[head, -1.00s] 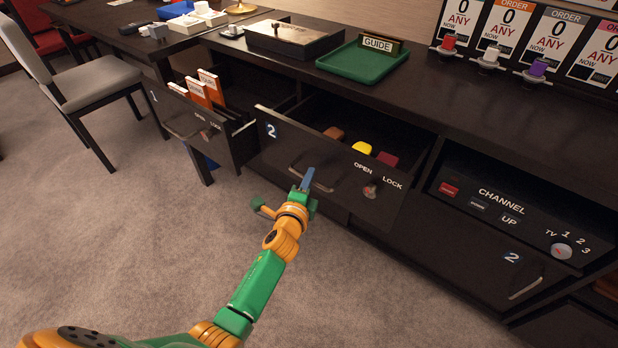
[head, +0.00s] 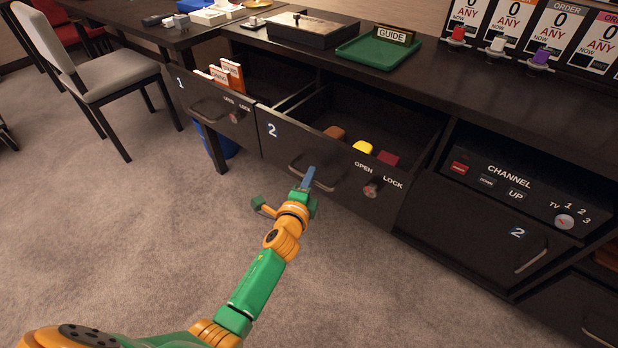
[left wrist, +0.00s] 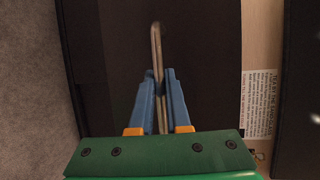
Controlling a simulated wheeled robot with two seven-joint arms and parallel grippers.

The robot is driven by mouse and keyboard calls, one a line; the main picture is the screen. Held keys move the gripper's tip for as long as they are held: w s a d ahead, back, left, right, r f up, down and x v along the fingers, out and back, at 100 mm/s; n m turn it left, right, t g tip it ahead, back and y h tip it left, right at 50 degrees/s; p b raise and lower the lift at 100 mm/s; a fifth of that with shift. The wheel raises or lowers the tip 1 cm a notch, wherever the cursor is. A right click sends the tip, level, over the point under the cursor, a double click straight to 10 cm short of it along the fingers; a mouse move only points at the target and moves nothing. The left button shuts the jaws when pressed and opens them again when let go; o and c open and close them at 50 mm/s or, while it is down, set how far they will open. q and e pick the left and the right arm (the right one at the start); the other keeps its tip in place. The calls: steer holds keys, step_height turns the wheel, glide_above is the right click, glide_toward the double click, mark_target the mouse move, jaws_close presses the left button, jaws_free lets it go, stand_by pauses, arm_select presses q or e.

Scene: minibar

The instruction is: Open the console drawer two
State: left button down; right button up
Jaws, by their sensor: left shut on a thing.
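Console drawer two (head: 330,172), a dark drawer marked "2" with an OPEN/LOCK knob (head: 371,189), stands pulled out well from the console. A brown, a yellow (head: 362,147) and a dark red item (head: 388,158) lie inside it. My left gripper (head: 308,178) is at its front, with its blue fingers closed on the metal handle (head: 325,185). In the left wrist view the fingers (left wrist: 158,88) pinch the handle bar (left wrist: 156,45) from both sides. My right gripper is in no view.
Drawer one (head: 212,108), holding orange and white cards, also stands open at the left. A grey chair (head: 115,80) is farther left. A lower front marked "2" (head: 490,235) is closed at the right. Carpet in front is clear.

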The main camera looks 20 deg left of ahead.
arm_select(q)
steer(key=c, duration=0.9)
jaws_free()
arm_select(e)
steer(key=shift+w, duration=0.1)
arm_select(q)
steer(key=s, duration=0.2)
steer(key=s+p, duration=0.1)
steer(key=s, duration=0.1)
steer(key=s+r+p, duration=0.1)
steer(key=s, duration=0.2)
steer(key=shift+d+r, duration=0.1)
steer(key=shift+d, duration=0.15)
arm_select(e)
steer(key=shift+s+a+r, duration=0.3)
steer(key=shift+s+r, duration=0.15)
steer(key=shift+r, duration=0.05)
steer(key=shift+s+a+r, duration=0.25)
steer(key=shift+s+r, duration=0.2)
